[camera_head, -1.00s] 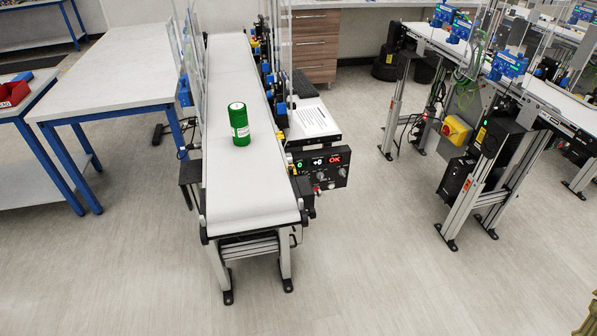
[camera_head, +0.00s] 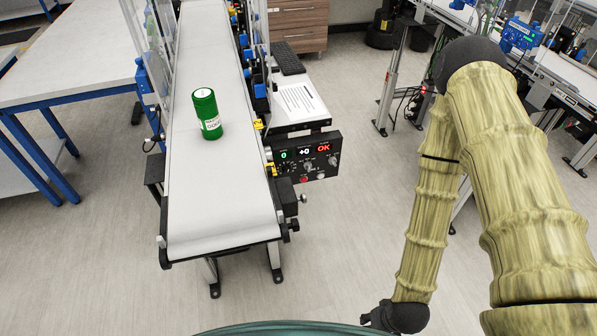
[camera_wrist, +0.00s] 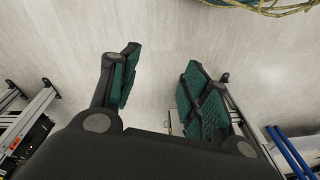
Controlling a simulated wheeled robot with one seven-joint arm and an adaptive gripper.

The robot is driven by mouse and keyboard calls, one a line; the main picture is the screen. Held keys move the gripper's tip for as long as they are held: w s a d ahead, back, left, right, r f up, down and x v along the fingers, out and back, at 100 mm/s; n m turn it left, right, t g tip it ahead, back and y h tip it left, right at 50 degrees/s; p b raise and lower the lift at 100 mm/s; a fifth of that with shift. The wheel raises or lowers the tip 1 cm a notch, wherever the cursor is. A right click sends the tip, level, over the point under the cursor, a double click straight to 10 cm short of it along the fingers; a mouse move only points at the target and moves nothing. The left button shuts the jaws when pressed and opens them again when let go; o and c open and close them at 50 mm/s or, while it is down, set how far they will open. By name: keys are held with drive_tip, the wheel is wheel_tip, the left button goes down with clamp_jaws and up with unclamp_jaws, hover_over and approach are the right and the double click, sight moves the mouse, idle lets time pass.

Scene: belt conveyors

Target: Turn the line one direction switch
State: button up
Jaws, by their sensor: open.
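The black control panel (camera_head: 303,157) is mounted on the right side of the near belt conveyor. It shows a green 0, a white +0 and a red OK. Small knobs (camera_head: 308,167) and a red button sit below the displays; which one is the direction switch cannot be told. In the wrist view my gripper (camera_wrist: 158,92) is open and empty, its two dark green padded fingers apart over bare floor.
A green canister (camera_head: 207,114) stands upright on the white belt (camera_head: 212,190). A clipboard with paper (camera_head: 298,103) lies behind the panel. A grey table (camera_head: 70,60) is at the left and another conveyor (camera_head: 555,85) at the right. Floor between the conveyors is clear.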

drive_tip(key=w+a+f+n+t+y+b, duration=0.1)
drive_tip(key=w+a+f+t+y+b, duration=0.2)
drive_tip(key=w+a+b, duration=0.5)
drive_tip(key=n+t+y+b, duration=0.2)
drive_tip(key=t+b, duration=1.1)
drive_tip(key=b, duration=0.4)
approach(309, 169)
drive_tip(key=x, duration=0.9)
drive_tip(key=shift+w+r, duration=0.1)
drive_tip(key=shift+w, duration=0.2)
drive_tip(key=c, duration=1)
